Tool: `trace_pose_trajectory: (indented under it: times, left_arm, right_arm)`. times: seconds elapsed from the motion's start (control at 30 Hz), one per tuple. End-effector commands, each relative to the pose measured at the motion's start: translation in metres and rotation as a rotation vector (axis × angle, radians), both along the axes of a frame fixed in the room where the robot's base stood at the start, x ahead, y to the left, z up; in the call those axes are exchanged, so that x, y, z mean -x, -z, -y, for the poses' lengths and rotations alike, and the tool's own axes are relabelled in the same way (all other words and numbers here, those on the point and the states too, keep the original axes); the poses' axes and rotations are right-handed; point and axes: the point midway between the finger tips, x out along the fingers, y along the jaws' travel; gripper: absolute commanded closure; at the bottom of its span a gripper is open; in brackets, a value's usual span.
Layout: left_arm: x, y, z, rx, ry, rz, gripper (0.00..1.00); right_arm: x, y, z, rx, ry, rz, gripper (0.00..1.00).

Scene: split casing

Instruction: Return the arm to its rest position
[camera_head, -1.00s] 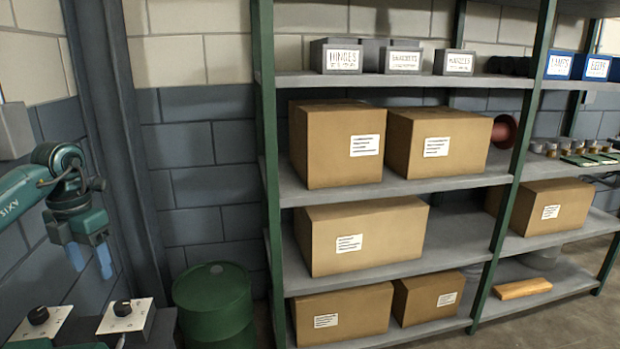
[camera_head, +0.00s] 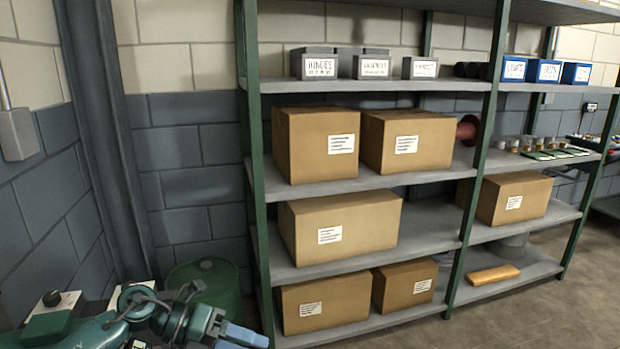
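My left arm comes in low at the left of the head view, with teal and dark grey links. Its gripper (camera_head: 242,336) has blue fingers that point to the right near the bottom edge, in front of the shelf's lower left side. The fingers overlap from this angle, so their opening cannot be told. No object shows in them. My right gripper is not in view.
A green-framed shelf (camera_head: 420,178) holds cardboard boxes (camera_head: 316,144) and small labelled bins (camera_head: 320,64). A green drum (camera_head: 205,272) stands behind my arm. A control box with a black knob (camera_head: 52,299) is at the lower left. The floor (camera_head: 560,310) at right is clear.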

Motion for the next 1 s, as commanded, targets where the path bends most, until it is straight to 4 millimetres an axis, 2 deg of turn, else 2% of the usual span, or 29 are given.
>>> trace_pose_trajectory:
  times: [0.03,0.1,0.23,0.37,0.47,0.57,0.7,0.83,0.9,1.0]
  left_arm:
    - [0.014,-0.001,0.028,0.154,-0.050,-0.057,0.44]
    - [0.024,-0.008,0.052,0.351,-0.147,-0.139,0.44]
    - [0.033,-0.015,0.068,0.659,-0.381,-0.332,0.44]
    - [0.038,-0.004,0.058,0.897,-0.662,-0.566,0.44]
    - [0.048,0.024,0.038,1.039,-0.923,-0.790,0.44]
    - [0.073,0.066,0.014,1.129,-1.205,-1.034,0.44]
    - [0.124,0.122,-0.010,1.163,-1.540,-1.344,0.44]
    - [0.166,0.153,-0.019,1.142,-1.735,-1.537,0.44]
    - [0.179,0.161,-0.021,1.132,-1.787,-1.593,0.44]
    - [0.188,0.166,-0.022,1.122,-1.820,-1.628,0.44]
  right_arm:
    - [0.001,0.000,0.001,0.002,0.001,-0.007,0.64]
    - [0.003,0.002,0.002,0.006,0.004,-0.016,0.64]
    - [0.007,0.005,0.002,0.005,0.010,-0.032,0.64]
    - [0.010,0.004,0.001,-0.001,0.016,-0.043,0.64]
    - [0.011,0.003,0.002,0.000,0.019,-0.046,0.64]
    - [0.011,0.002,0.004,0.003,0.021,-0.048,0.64]
    - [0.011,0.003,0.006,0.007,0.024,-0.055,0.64]
    - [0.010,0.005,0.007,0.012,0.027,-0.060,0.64]
    - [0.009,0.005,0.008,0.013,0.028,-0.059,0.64]
    - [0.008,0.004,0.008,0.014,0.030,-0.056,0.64]
